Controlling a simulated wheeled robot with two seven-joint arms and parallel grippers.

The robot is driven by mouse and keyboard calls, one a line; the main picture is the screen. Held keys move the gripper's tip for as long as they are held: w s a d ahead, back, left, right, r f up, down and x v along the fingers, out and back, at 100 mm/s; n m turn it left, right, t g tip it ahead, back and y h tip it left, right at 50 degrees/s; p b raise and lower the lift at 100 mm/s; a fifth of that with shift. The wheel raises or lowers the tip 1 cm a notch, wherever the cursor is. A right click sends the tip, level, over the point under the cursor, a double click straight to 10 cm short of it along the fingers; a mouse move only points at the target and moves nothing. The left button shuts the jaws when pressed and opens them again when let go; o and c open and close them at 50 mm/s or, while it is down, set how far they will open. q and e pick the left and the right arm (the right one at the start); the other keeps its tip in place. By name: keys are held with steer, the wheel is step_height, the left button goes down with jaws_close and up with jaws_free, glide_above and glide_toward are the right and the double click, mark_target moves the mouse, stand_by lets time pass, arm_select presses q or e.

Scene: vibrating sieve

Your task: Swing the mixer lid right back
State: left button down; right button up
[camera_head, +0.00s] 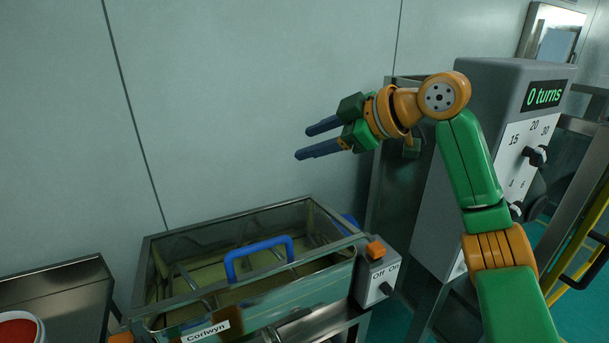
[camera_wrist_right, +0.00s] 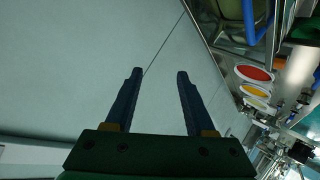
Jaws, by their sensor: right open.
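The mixer (camera_head: 170,247) is a steel-framed, see-through box low in the middle of the head view, with a "Corlwyn" label on its front. A blue handle (camera_head: 230,268) arches over its top; I cannot clearly make out the lid's edges or its angle. Part of a blue bar also shows at the top of the right wrist view (camera_wrist_right: 249,22). My right gripper (camera_head: 302,143) is open and empty, high above the mixer and apart from it, its fingers pointing left. Both fingers show in the right wrist view (camera_wrist_right: 159,73). My left gripper is not in view.
A switch box (camera_head: 374,282) marked Off and On sits at the mixer's right end. A grey control cabinet (camera_head: 486,85) reading "0 turns" stands at right, behind my right arm. A steel table (camera_head: 70,283) with a red-filled bowl (camera_head: 18,330) is at lower left. A bare wall (camera_head: 250,80) stands behind.

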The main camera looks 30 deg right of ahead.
mark_target(272, 241)
steer(key=s+a+f+n+g, duration=0.5)
steer(key=f+n+g, duration=0.15)
steer(key=f, duration=0.35)
steer(key=shift+n+h, duration=0.4)
steer(key=shift+n, duration=0.05)
steer(key=x, duration=1.1)
steer(key=shift+w, duration=0.4)
jaws_close()
steer(key=r+p, duration=0.1)
steer(key=p, duration=0.1)
steer(key=w+r+p, duration=0.1)
steer(key=r+p, duration=0.2)
steer(key=p, duration=0.2)
steer(key=shift+w+r, duration=0.3)
steer(key=shift+w, duration=0.1)
steer(key=shift+w+r+p, duration=0.1)
steer(key=shift+p, duration=0.25)
steer(key=shift+w, duration=0.15)
